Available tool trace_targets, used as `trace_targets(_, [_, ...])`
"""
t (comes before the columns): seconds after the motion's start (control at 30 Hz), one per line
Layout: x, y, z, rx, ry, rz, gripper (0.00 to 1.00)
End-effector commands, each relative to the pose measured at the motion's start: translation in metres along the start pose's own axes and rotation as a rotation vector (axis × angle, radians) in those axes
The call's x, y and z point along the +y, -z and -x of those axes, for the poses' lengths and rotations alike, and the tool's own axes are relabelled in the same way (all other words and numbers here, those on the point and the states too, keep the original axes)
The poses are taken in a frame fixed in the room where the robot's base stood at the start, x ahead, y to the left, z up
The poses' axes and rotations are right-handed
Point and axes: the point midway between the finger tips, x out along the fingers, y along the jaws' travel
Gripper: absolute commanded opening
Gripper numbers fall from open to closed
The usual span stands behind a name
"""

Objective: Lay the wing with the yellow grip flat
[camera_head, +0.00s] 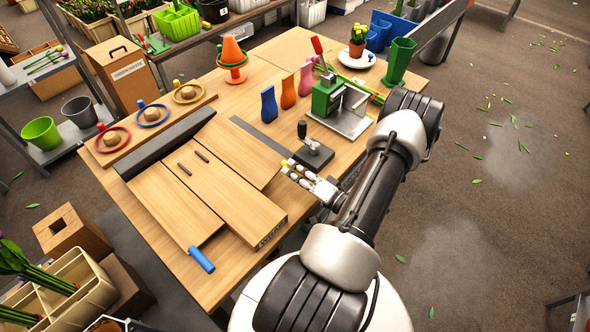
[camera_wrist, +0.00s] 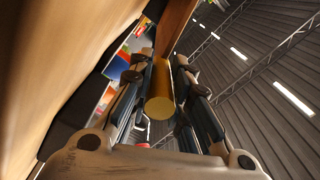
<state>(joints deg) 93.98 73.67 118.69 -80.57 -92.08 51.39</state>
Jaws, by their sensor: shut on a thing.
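The wing with the yellow grip looks like the pale wooden panel (camera_head: 240,152) right of the centre board in the head view; its tilt is hard to judge there. In the wrist view a wooden edge (camera_wrist: 176,22) rises beyond the yellow grip (camera_wrist: 160,100), a short cylinder. My gripper (camera_head: 294,170) is at the panel's front right corner, with a bit of yellow at its fingertips. In the wrist view my gripper (camera_wrist: 165,88) is shut around the yellow grip, one finger on each side. The grip's far end is hidden.
A centre board (camera_head: 225,192) and a left wing (camera_head: 170,205) with a blue grip (camera_head: 201,260) lie beside the panel. A black-knobbed block (camera_head: 311,152) stands close behind my gripper. Vases (camera_head: 288,92) and a green press (camera_head: 328,97) stand farther back.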

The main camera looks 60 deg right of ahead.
Motion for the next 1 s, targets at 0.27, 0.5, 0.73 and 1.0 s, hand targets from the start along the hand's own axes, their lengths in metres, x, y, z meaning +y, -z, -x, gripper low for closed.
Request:
trace_targets(0.27, [0.000, -0.005, 0.000, -0.011, -0.001, -0.007, 0.21])
trace_targets(0.5, [0.000, -0.005, 0.004, -0.010, -0.001, -0.007, 0.37])
trace_targets(0.73, [0.001, -0.001, 0.042, 0.002, -0.004, -0.006, 0.40])
trace_targets(1.0, [0.001, 0.001, 0.096, 0.003, -0.004, -0.002, 0.40])
